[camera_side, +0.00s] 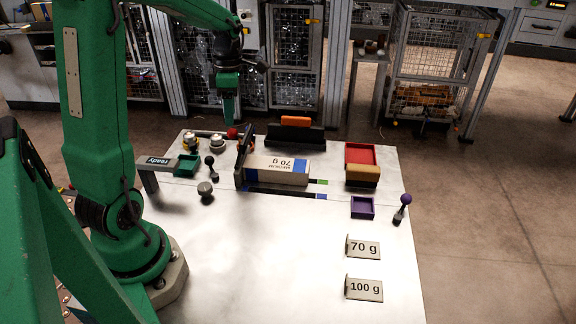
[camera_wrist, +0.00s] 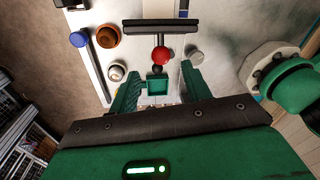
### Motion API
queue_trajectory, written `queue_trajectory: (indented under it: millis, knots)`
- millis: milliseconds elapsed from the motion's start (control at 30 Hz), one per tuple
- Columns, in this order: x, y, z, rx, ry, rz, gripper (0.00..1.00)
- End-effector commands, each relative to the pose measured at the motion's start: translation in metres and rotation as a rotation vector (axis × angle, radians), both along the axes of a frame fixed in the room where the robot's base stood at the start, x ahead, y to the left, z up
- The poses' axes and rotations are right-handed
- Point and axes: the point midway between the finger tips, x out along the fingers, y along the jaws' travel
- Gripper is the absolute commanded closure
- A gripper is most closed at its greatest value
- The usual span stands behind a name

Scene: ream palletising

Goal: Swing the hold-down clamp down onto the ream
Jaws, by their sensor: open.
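The ream (camera_side: 277,171) is a pale block labelled "70 g" with a blue band, lying at the middle of the table. The hold-down clamp (camera_side: 244,155) shows as a dark bar standing raised at the ream's left end, off its top. Its red ball knob (camera_side: 232,133) is near the bar's upper end. In the wrist view the clamp's black bar (camera_wrist: 150,27) lies crosswise, with the red knob (camera_wrist: 159,54) below it. My gripper (camera_side: 228,118) is above the knob, open and empty. In the wrist view its green fingers (camera_wrist: 160,72) stand apart, either side of the knob's line.
Small round pots (camera_side: 217,144) sit behind. A black rack with an orange top (camera_side: 296,134), red bin (camera_side: 361,152) and purple tray (camera_side: 362,208) stand around.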

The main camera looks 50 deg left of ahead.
Motion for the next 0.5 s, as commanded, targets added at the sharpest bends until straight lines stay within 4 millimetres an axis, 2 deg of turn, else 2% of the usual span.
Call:
queue_trajectory:
  millis: [300,500]
  knots:
    - [-0.003,-0.005,-0.038,-0.001,0.004,0.0,0.52]
    - [-0.003,-0.006,-0.048,0.0,0.001,-0.001,0.52]
